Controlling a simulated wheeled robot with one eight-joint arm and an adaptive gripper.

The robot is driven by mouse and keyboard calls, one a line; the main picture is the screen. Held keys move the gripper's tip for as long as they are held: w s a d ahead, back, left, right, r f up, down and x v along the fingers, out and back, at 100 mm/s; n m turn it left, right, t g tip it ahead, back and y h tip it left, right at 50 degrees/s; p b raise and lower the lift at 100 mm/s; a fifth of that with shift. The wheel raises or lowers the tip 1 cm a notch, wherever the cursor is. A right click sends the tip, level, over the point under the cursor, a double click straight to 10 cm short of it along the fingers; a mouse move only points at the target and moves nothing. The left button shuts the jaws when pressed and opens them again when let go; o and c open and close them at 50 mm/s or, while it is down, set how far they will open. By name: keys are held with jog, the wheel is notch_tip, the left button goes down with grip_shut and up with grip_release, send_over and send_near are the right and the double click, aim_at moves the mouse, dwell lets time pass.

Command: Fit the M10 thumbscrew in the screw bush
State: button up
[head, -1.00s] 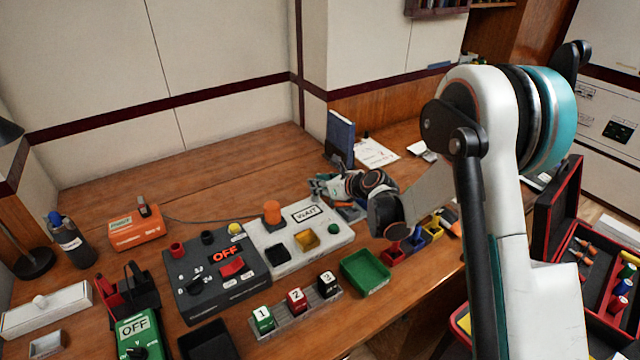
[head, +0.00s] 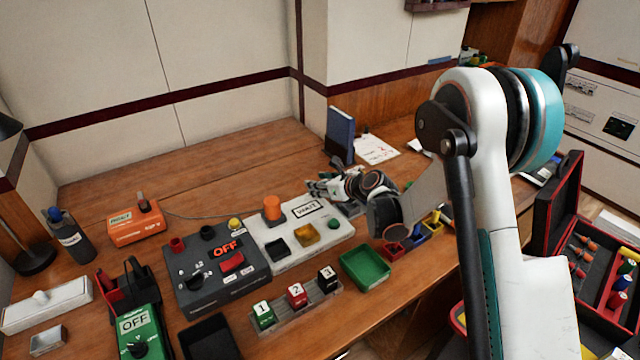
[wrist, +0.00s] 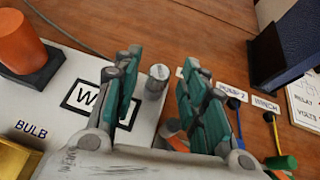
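My gripper (wrist: 163,62) is open, its two teal-and-grey fingers apart. In the head view my gripper (head: 316,188) hangs over the far right corner of the white panel (head: 278,262). In the wrist view a small upright grey cylinder (wrist: 157,78) shows between the fingers, by the panel's edge, with faint marks on its top. I cannot tell whether it is the thumbscrew or the screw bush, or whether either finger touches it. No other thumbscrew or bush can be made out.
An orange bulb (wrist: 22,42) stands left of my gripper. To the right are labelled leads (wrist: 236,100) and a dark blue upright book (head: 340,135). A green tray (head: 364,268) and numbered blocks (head: 297,294) lie nearer. The back of the desk (head: 190,170) is clear.

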dwell(0.3)
jog(key=v, duration=1.2)
jog(key=shift+r, duration=0.1)
